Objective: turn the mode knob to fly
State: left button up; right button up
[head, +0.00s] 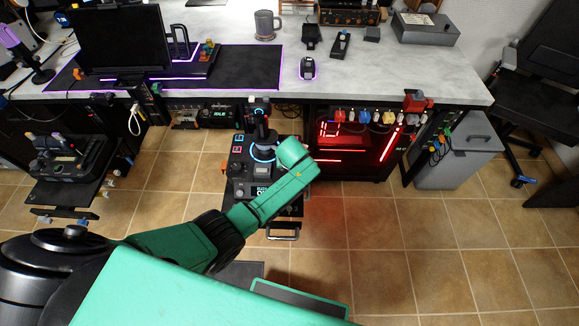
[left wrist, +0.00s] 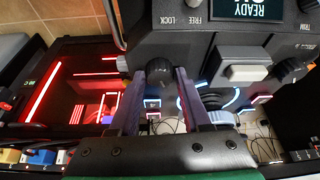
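A round black knob (left wrist: 160,72) sticks out from the console in the left wrist view. My left gripper (left wrist: 161,74) has one finger on each side of it, with no clear gap at the fingertips, so it looks shut on the knob. A label by the knob that would name it is not legible. The dark console (head: 244,165) stands below the desk in the head view, and the end of my left arm reaches its right side; the fingers are hidden there. The console's display (left wrist: 247,9) reads READY, upside down. My right gripper is not in view.
A small lever (left wrist: 196,4) by the FREE–LOCK label, a pale block-shaped control (left wrist: 244,62) and another dark knob (left wrist: 289,70) sit near the fingers. A red-lit case (head: 352,150) stands right of the console. Tiled floor (head: 400,235) is open at the right front.

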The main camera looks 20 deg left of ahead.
pick_arm(q)
jog(key=shift+o, duration=0.9)
jog(key=shift+r, duration=0.2)
jog(key=p+v, duration=0.3)
jog(key=v, duration=1.1)
jog(key=shift+p, duration=0.35)
jog(key=shift+s, duration=0.1)
